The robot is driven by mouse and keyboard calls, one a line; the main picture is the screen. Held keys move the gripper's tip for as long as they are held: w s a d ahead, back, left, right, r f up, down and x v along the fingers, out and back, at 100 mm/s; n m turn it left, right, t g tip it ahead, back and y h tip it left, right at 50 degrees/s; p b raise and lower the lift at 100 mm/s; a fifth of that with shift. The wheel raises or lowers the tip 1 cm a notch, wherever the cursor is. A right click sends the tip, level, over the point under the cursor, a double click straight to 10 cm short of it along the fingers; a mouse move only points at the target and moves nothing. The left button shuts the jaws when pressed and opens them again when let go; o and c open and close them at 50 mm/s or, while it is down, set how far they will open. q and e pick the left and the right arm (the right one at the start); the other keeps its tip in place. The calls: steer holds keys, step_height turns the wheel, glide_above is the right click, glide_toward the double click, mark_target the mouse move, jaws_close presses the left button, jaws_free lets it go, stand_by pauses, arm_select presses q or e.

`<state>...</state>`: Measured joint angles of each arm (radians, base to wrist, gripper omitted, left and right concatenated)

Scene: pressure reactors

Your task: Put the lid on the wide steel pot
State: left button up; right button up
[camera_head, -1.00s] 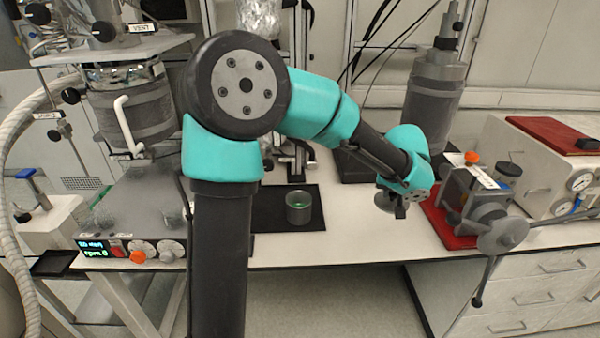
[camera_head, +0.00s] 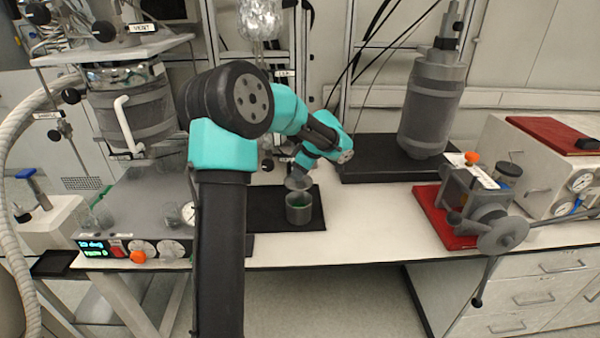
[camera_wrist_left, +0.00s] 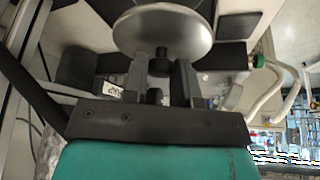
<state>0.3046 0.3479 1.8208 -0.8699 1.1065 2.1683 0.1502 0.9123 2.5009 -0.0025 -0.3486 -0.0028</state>
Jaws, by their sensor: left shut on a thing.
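The wide steel pot (camera_head: 299,213) stands upright on a black mat, with something green inside it. My left gripper (camera_head: 297,172) is shut on the lid (camera_head: 298,183), a round grey steel disc, and holds it just above the pot's opening. The lid looks tilted in the head view, and a gap shows between it and the pot. In the left wrist view the lid (camera_wrist_left: 163,32) is a shiny disc, with its dark knob between the fingers of my left gripper (camera_wrist_left: 160,70). My right gripper is not in view.
The black mat (camera_head: 264,221) lies on the white bench. A large reactor vessel (camera_head: 134,110) stands on its stirrer base to the left. A grey cylinder (camera_head: 430,108) stands over a black base at the back right. A clamp device (camera_head: 480,205) sits on a red plate (camera_head: 432,208).

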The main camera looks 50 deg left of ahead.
mark_target(303, 183)
arm_select(q)
steer(key=shift+f, duration=0.2)
steer(key=shift+f, duration=3)
steer(key=shift+f, duration=0.2)
stand_by(0.5)
steer(key=o, duration=1.5)
steer(key=shift+r, duration=0.15)
steer(key=shift+r, duration=3.4)
steer(key=shift+c, duration=0.5)
